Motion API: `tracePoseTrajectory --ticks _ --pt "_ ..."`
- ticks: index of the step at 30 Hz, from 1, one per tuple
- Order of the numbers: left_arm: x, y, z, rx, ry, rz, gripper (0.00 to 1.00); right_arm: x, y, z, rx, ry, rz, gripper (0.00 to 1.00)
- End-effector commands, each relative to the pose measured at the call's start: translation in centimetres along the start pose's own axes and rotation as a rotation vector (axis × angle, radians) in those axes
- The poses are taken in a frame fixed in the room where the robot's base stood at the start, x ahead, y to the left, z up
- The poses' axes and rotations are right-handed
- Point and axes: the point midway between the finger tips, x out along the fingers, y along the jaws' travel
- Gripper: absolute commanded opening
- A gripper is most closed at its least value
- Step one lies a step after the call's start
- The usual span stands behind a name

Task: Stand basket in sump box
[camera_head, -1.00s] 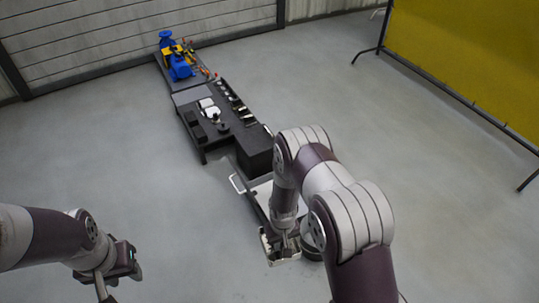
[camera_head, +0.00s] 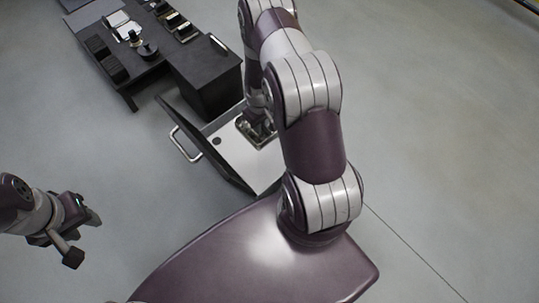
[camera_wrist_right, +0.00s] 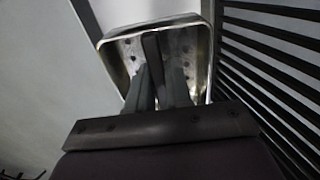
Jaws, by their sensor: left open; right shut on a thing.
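The basket (camera_head: 245,127) is a small metal pan with a rounded rim; the right wrist view shows its perforated floor (camera_wrist_right: 128,52). My right gripper (camera_head: 262,122) is shut on a dark upright bar of the basket, and its fingers show in the right wrist view (camera_wrist_right: 160,85). The open box with dark walls and pale floor (camera_head: 262,169), seemingly the sump box, lies below. The basket appears over or in its far part; I cannot tell whether it touches the floor. My left gripper (camera_head: 90,214) is open and empty, left of the box.
A dark bench (camera_head: 155,68) with small parts adjoins a black block (camera_head: 207,78) at the box's far end. A pale handle (camera_head: 184,145) sticks out from the box's left side. Dark slats (camera_wrist_right: 265,75) lie right of the basket. The floor on both sides is clear.

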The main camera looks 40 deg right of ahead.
Motion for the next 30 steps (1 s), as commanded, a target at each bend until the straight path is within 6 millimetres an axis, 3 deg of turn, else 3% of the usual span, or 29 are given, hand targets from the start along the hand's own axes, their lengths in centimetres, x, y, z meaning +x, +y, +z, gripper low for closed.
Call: tracePoseTrajectory --ticks 1,6,17,30 --pt "5.2 0.0 0.6 0.000 0.001 0.000 0.40 5.0 0.8 0.2 0.000 0.002 0.001 0.00" --pt "9.6 0.0 1.1 0.000 0.001 0.000 0.40 9.1 2.5 0.8 -0.012 0.003 0.002 0.00" --pt "11.4 0.0 1.3 0.000 0.002 0.000 0.40 10.8 3.1 1.1 -0.018 0.002 0.001 0.00" --pt "17.3 0.0 2.0 0.000 0.001 0.000 0.40 16.6 3.0 1.1 -0.018 0.002 0.001 0.00"
